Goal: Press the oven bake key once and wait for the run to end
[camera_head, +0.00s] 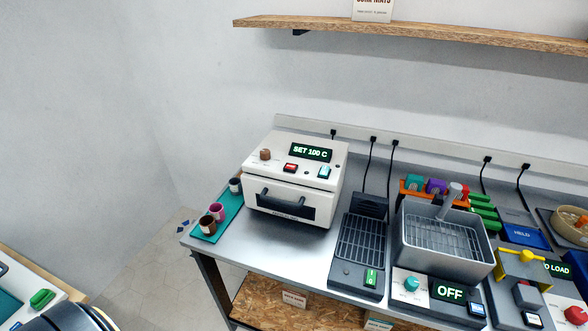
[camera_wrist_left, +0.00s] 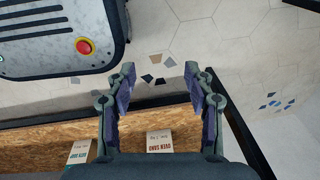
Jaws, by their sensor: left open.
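The oven (camera_head: 292,190) is a white box on the grey bench, with its door and dark handle facing front. Its green display (camera_head: 311,152) reads "SET 100 C". The sloped top panel carries a brown knob (camera_head: 265,154), a red key (camera_head: 290,167) and a cyan key (camera_head: 324,172); their small labels are not legible, so I cannot tell which is the bake key. My left gripper (camera_wrist_left: 159,80) is open and empty in the left wrist view, above the floor and a low wooden shelf. Neither gripper shows in the head view.
A teal mat (camera_head: 222,228) with several small cups lies left of the oven. A black grille unit (camera_head: 360,248) and a grey basin (camera_head: 446,240) showing "OFF" stand right of it. A wooden wall shelf (camera_head: 430,36) hangs above. The lower shelf (camera_wrist_left: 50,145) holds labelled cards.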

